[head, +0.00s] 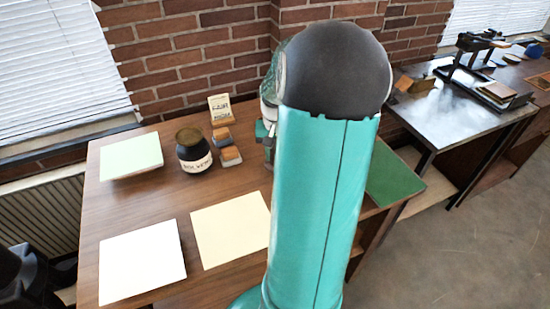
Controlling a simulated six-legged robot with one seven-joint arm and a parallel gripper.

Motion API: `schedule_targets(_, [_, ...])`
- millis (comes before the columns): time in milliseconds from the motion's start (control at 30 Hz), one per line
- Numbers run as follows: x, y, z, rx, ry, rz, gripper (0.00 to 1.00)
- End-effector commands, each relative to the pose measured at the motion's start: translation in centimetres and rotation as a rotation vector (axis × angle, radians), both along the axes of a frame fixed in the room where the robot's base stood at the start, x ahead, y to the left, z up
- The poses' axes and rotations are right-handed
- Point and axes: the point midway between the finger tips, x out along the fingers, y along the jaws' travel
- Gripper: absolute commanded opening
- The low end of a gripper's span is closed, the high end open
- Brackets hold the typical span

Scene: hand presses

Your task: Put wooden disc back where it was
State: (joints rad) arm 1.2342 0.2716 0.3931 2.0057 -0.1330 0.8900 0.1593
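I cannot make out a wooden disc for certain in the head view; my arm hides part of the table. Two small wood-topped blocks, a rear one (222,137) and a front one (230,156), sit on the wooden table (160,207), right of a dark jar (193,150) with a pale label. My teal arm with its dark joint fills the middle. My gripper (267,140) seems to be just left of the arm, over the table, mostly hidden behind it. Its fingers and anything in them cannot be made out.
White (142,262) and cream sheets (231,227) lie at the table's front, a pale green pad (131,157) at back left. A small lettered sign (219,109) stands behind the blocks. A green mat (393,180) lies right of my arm. A hand press (478,60) stands on the far-right table.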

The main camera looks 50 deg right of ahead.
Motion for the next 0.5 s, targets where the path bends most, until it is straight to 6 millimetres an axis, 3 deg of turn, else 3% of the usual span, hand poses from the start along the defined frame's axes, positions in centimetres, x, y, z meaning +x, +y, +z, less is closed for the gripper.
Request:
schedule_targets(167, [-0.1, 0.2, -2.5, 0.004, 0.002, 0.002, 0.06])
schedule_targets(500, [-0.1, 0.2, -2.8, 0.003, 0.001, 0.001, 0.06])
